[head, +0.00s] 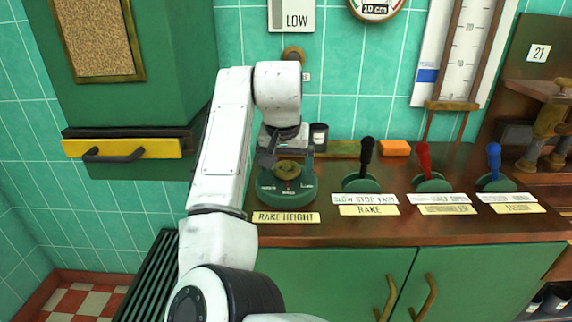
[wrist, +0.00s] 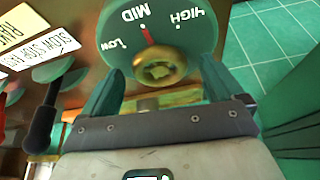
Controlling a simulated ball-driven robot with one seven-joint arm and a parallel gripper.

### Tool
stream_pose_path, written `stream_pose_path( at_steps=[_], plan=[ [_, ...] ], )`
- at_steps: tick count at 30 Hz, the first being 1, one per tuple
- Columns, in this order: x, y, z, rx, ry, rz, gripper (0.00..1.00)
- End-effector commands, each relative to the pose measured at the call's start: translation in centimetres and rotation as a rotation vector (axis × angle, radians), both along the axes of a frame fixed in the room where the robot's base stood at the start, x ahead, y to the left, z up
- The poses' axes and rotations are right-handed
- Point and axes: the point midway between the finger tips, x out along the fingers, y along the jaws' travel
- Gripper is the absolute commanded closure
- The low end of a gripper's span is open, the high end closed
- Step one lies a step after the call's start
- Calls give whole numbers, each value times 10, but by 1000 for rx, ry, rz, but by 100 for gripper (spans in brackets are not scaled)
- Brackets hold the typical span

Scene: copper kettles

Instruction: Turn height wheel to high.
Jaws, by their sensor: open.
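The height wheel (head: 288,168) is a brass knob on a round green base (head: 287,190), behind the RAKE HEIGHT label (head: 286,217) on the counter. In the wrist view the brass knob (wrist: 160,66) sits on the green dial (wrist: 180,35) marked LOW, MID and HIGH. The red pointer (wrist: 149,36) is at MID. My gripper (wrist: 160,85) is open, with one finger on each side of the brass knob. I cannot tell whether the fingers touch it. In the head view my gripper (head: 287,160) is over the wheel and partly hides it.
Right of the wheel stand a black lever (head: 366,155), a red lever (head: 423,160) and a blue lever (head: 494,160). A dark jar (head: 319,136) and an orange block (head: 395,148) are behind on the counter. A green cabinet with a yellow drawer (head: 125,149) is at the left.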

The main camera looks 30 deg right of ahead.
Motion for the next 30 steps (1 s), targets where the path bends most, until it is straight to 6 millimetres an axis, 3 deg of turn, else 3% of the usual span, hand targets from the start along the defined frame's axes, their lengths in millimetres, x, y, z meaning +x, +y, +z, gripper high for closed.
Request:
stream_pose_path(
  at_steps=[9, 27, 30],
  plan=[
    [1, -1, -3, 0, 0, 0, 6],
    [1, -1, -2, 0, 0, 0, 62],
    [1, -1, -2, -1, 1, -3, 62]
  ],
)
